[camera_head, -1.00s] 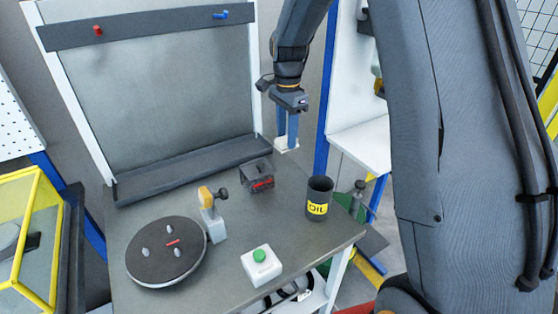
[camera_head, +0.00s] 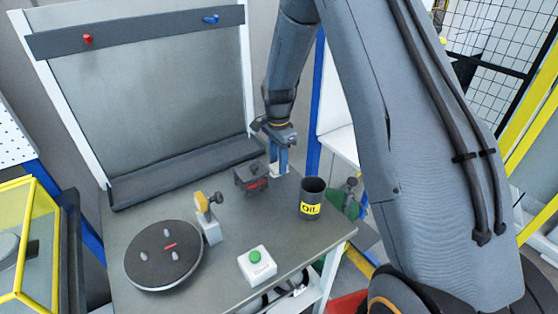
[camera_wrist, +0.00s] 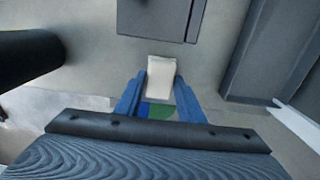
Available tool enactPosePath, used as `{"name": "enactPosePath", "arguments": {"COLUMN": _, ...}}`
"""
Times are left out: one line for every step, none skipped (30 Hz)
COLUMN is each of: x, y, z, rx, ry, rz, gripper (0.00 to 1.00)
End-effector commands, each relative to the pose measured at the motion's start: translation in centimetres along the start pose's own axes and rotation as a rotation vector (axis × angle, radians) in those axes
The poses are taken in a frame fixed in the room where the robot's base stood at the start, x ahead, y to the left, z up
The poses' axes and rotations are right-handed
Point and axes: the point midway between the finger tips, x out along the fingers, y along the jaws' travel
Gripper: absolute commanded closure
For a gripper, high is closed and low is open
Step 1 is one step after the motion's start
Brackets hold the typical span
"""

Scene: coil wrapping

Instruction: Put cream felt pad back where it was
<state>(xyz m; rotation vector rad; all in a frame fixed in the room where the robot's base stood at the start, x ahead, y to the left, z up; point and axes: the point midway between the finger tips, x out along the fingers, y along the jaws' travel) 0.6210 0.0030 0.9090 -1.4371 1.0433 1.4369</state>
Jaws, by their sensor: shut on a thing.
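The cream felt pad (camera_wrist: 161,74) is a small pale block between the blue fingers of my gripper (camera_wrist: 160,90) in the wrist view. My gripper is shut on it. In the head view my gripper (camera_head: 279,165) points down at the back right of the grey table (camera_head: 225,262), with the cream pad (camera_head: 279,170) showing at its fingertips. The pad is at or just above the table top; I cannot tell whether it touches.
A dark box with a red mark (camera_head: 251,178) stands just left of my gripper. The black OIL cup (camera_head: 312,198) stands in front and right. A round turntable (camera_head: 163,255), a yellow-topped clamp (camera_head: 207,218) and a green-button box (camera_head: 257,265) are nearer. A grey ledge (camera_head: 185,172) runs behind.

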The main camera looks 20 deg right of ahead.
Motion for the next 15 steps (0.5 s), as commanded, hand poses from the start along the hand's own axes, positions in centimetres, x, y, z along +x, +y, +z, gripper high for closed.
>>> {"name": "enactPosePath", "arguments": {"x": 0.00, "y": -0.02, "z": -0.02, "rx": 0.000, "ry": 0.000, "rz": -0.001, "gripper": 0.86}}
{"name": "enactPosePath", "arguments": {"x": 0.00, "y": -0.02, "z": -0.02, "rx": 0.000, "ry": 0.000, "rz": -0.001, "gripper": 0.86}}
{"name": "enactPosePath", "arguments": {"x": 0.00, "y": -0.02, "z": -0.02, "rx": 0.000, "ry": 0.000, "rz": 0.000, "gripper": 0.86}}
{"name": "enactPosePath", "arguments": {"x": 0.00, "y": -0.02, "z": -0.02, "rx": 0.000, "ry": 0.000, "rz": 0.000, "gripper": 0.86}}
{"name": "enactPosePath", "arguments": {"x": 0.00, "y": -0.01, "z": -0.03, "rx": 0.000, "ry": 0.000, "rz": 0.000, "gripper": 0.86}}
{"name": "enactPosePath", "arguments": {"x": 0.02, "y": -0.01, "z": -0.03, "rx": 0.000, "ry": 0.000, "rz": 0.000, "gripper": 0.86}}
{"name": "enactPosePath", "arguments": {"x": 0.07, "y": -0.01, "z": -0.03, "rx": 0.000, "ry": 0.000, "rz": 0.000, "gripper": 0.86}}
{"name": "enactPosePath", "arguments": {"x": 0.15, "y": 0.00, "z": -0.03, "rx": 0.000, "ry": 0.000, "rz": 0.000, "gripper": 0.86}}
{"name": "enactPosePath", "arguments": {"x": 0.29, "y": 0.00, "z": -0.03, "rx": 0.001, "ry": 0.000, "rz": 0.000, "gripper": 0.86}}
{"name": "enactPosePath", "arguments": {"x": 0.38, "y": 0.00, "z": -0.03, "rx": 0.000, "ry": 0.000, "rz": 0.000, "gripper": 0.86}}
{"name": "enactPosePath", "arguments": {"x": 0.31, "y": 0.01, "z": -0.03, "rx": 0.001, "ry": 0.000, "rz": 0.000, "gripper": 0.60}}
{"name": "enactPosePath", "arguments": {"x": 0.29, "y": 0.01, "z": -0.03, "rx": 0.000, "ry": 0.000, "rz": 0.000, "gripper": 0.53}}
{"name": "enactPosePath", "arguments": {"x": 0.28, "y": 0.01, "z": -0.03, "rx": 0.001, "ry": 0.000, "rz": 0.000, "gripper": 0.48}}
{"name": "enactPosePath", "arguments": {"x": 0.27, "y": 0.01, "z": -0.03, "rx": 0.001, "ry": 0.000, "rz": 0.000, "gripper": 0.46}}
{"name": "enactPosePath", "arguments": {"x": 0.27, "y": 0.01, "z": -0.04, "rx": 0.001, "ry": 0.000, "rz": 0.000, "gripper": 0.46}}
